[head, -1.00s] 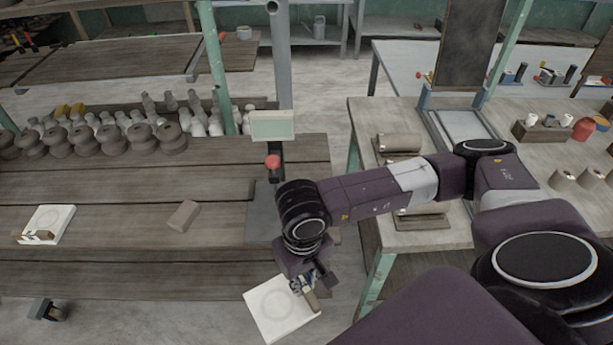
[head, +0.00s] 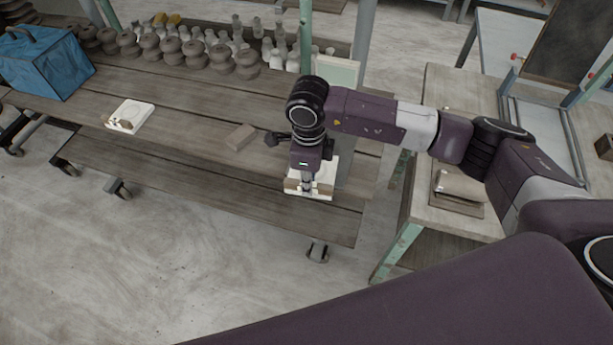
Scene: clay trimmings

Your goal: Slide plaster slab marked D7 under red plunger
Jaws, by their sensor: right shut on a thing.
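A white plaster slab (head: 325,184) with brown parts along its near edge is at the front of the wooden bench, in front of the press. My right gripper (head: 308,184) points down and is shut on this slab. I cannot tell whether the slab rests on the surface or hangs just above it. No D7 mark is readable. The press shows as a pale green box (head: 341,72) behind my right arm; its red plunger is hidden by the arm. A second white slab (head: 143,111) with brown pieces on it lies farther left on the bench. My left gripper is out of view.
A brown block (head: 240,137) lies left of my right gripper. Rows of grey clay forms (head: 196,53) stand at the back, and a blue box (head: 45,62) at the far left. A table (head: 440,213) stands to the right. The bench between block and second slab is clear.

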